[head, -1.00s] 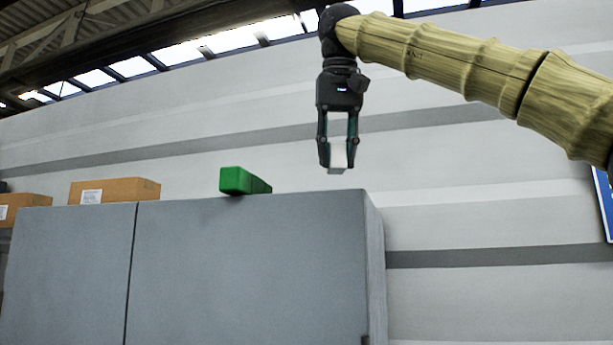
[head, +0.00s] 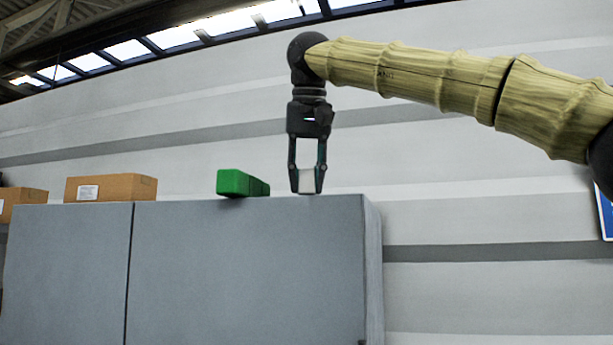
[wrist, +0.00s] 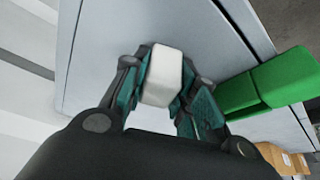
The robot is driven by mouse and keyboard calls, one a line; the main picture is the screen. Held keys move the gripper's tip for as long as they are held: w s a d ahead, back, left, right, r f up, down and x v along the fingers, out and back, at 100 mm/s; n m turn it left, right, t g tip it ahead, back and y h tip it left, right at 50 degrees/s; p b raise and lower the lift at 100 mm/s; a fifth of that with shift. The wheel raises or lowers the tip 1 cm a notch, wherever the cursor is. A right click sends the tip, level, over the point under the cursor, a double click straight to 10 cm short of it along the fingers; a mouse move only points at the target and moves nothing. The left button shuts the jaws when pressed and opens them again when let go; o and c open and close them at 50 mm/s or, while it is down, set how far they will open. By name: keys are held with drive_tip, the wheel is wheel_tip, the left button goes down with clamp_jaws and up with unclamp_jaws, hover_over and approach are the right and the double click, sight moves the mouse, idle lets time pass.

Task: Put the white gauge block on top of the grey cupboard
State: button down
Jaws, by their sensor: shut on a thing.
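The white gauge block (head: 306,181) is held between the fingers of my gripper (head: 307,186), which is shut on it. It also shows between the fingertips in the wrist view (wrist: 162,75). The grey cupboard (head: 250,270) stands below, its front facing the head camera. In the head view the block's lower end is at the line of the cupboard's top edge. The wrist view shows the cupboard top (wrist: 130,30) beneath the block. I cannot tell whether the block touches the top.
A green block-shaped object (head: 235,183) lies on the cupboard top, left of my gripper in the head view; it also shows in the wrist view (wrist: 280,80). A cardboard box (head: 125,187) and another box (head: 25,198) are further left. The top's right end looks clear.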

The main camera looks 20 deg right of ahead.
drive_tip(key=shift+f, duration=0.3)
drive_tip(key=shift+w+a, duration=0.1)
drive_tip(key=shift+a, duration=0.05)
drive_tip(key=shift+f, duration=0.1)
drive_tip(key=c, duration=1.1)
unclamp_jaws()
drive_tip(key=v, duration=1.2)
drive_tip(key=shift+b, duration=0.35)
